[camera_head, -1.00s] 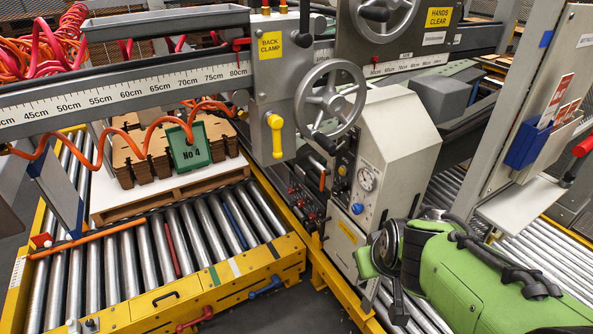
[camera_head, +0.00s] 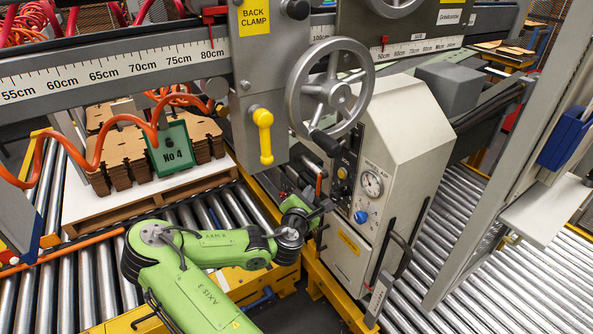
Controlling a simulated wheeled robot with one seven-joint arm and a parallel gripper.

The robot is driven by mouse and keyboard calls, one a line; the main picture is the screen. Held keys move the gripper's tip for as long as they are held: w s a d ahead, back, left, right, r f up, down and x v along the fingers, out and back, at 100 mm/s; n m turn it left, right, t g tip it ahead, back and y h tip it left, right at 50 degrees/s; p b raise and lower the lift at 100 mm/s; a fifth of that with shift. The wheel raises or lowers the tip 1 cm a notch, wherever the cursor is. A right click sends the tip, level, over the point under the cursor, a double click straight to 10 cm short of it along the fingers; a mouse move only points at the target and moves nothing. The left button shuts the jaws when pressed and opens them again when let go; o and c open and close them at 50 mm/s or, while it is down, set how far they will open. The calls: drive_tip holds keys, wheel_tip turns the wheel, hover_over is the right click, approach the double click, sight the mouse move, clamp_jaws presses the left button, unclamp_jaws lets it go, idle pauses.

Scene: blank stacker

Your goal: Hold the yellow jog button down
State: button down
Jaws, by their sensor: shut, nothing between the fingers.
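A small yellow button (camera_head: 342,173) sits on the dark panel on the left face of the beige control cabinet (camera_head: 408,130), left of the round air gauge. My gripper (camera_head: 325,207) is small and dark at the end of my green arm, just below and left of the button. It is close to the panel, and its fingers are shut with nothing between them. The fingertips are hard to make out against the dark panel. The button shows clear of the gripper in this view; I cannot tell its exact distance in depth.
A large handwheel (camera_head: 338,95) and a yellow lever (camera_head: 263,135) hang above my wrist. A blue knob (camera_head: 360,217) sits below the gauge (camera_head: 371,184). Stacked brown cardboard with a green No 4 sign (camera_head: 170,148) stands on a pallet at left. Rollers flank the cabinet.

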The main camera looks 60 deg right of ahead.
sight(342, 174)
drive_tip(key=shift+w+a+r+n+t, duration=0.15)
drive_tip(key=shift+w+n+t, duration=0.15)
drive_tip(key=shift+w+n, duration=0.3)
drive_tip(key=s+d+p, duration=0.2)
drive_tip(key=s+d, duration=0.2)
drive_tip(key=d, duration=0.4)
drive_tip(key=shift+p, duration=0.4)
drive_tip(key=shift+d, duration=0.1)
idle(1.4)
drive_tip(key=shift+s+d, duration=0.2)
drive_tip(key=shift+d, duration=0.1)
